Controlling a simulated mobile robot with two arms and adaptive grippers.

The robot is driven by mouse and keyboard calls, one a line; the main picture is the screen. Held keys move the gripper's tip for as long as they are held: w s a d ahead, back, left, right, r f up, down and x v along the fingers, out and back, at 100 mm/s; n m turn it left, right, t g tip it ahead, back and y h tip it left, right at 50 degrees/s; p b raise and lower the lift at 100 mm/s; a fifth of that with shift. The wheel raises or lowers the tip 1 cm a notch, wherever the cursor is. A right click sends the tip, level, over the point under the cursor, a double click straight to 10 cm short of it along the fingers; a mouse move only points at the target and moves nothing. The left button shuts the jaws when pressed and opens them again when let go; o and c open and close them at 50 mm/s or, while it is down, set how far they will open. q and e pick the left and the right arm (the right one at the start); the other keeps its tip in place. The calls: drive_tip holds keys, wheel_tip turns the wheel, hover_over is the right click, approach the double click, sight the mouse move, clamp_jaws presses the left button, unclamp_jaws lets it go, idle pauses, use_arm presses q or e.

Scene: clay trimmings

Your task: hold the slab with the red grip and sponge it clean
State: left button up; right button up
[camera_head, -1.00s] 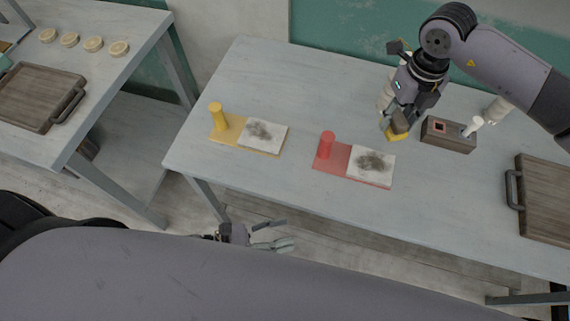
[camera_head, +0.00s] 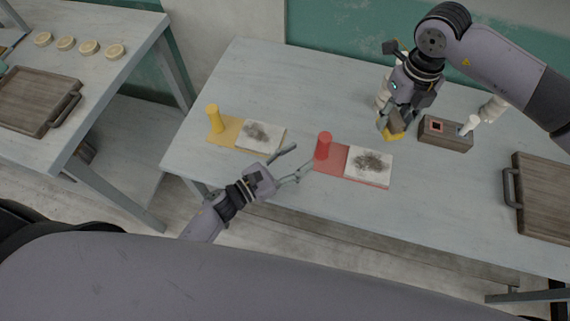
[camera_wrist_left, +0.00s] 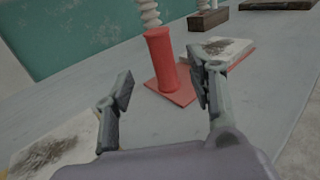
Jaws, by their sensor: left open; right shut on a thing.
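A red upright grip (camera_head: 323,146) stands on a red base (camera_head: 331,158) with a white slab (camera_head: 368,166) bearing a dark smudge at its right. My left gripper (camera_head: 300,162) is open and empty, just left of the red grip. In the left wrist view the red grip (camera_wrist_left: 161,60) stands upright ahead, between and beyond the open fingers (camera_wrist_left: 160,92), apart from them. My right gripper (camera_head: 392,128) is shut on a sponge, yellow at the bottom and brown-grey above (camera_head: 392,134), left of the wooden block and above the table behind the slab.
A yellow grip (camera_head: 214,119) on a yellow base with another smudged slab (camera_head: 259,137) stands left. A wooden block (camera_head: 445,134) with a white-handled tool is at right. A wooden board (camera_head: 545,200) lies far right. A side table holds several round discs and a board (camera_head: 36,98).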

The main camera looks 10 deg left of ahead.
sight(319, 145)
use_arm(q)
drive_tip(key=x, duration=0.8)
drive_tip(key=shift+c, duration=0.5)
clamp_jaws()
